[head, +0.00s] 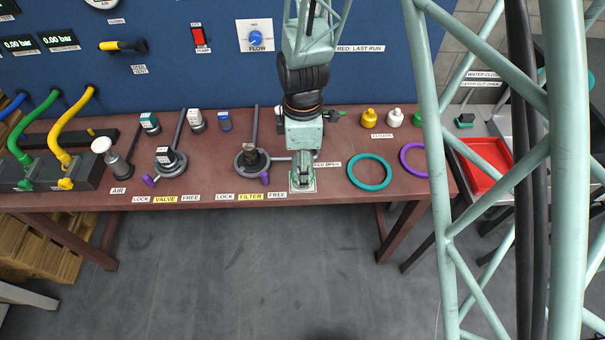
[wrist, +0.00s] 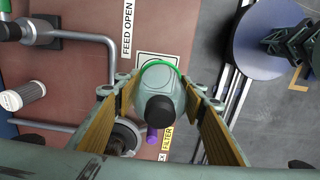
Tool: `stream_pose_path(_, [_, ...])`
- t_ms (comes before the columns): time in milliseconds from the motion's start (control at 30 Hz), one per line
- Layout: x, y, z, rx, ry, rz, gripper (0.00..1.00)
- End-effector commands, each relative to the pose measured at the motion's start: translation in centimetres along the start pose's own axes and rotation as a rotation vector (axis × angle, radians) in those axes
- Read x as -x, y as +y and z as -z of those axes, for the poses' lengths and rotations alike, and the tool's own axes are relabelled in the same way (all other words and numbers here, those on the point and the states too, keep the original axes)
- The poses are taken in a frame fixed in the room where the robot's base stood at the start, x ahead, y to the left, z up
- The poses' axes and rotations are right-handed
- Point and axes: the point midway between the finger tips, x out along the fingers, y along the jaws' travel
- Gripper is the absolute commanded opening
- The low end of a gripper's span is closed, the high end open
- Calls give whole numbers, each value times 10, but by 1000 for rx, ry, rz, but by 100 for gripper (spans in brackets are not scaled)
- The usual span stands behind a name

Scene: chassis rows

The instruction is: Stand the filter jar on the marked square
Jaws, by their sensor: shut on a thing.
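My gripper (head: 302,172) points down over the bench, at the marked square (head: 313,190) near the front edge. In the wrist view my gripper (wrist: 160,100) has its two fingers either side of the filter jar (wrist: 157,76), a pale round body with a dark round end and a green ring. In the head view the jar is mostly hidden by my gripper. The marked square (wrist: 142,57) shows in the wrist view as a pale outline partly covered by the jar. I cannot tell whether the jar touches the bench.
The filter head (head: 250,157) stands just left of my gripper, with a purple-ended lever. A teal ring (head: 370,172) lies to the right, and a pale cartridge (wrist: 32,92) shows in the wrist view. A grey pipe (wrist: 100,45) runs close by. The bench's front edge is near.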

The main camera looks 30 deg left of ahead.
Motion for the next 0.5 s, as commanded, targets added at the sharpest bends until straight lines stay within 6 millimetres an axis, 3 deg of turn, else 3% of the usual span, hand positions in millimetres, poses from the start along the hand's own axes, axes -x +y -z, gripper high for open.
stream_pose_path(200, [-1, 10, 0, -1, 0, -1, 26])
stream_pose_path(500, [-32, 9, 0, 0, 0, 1, 26])
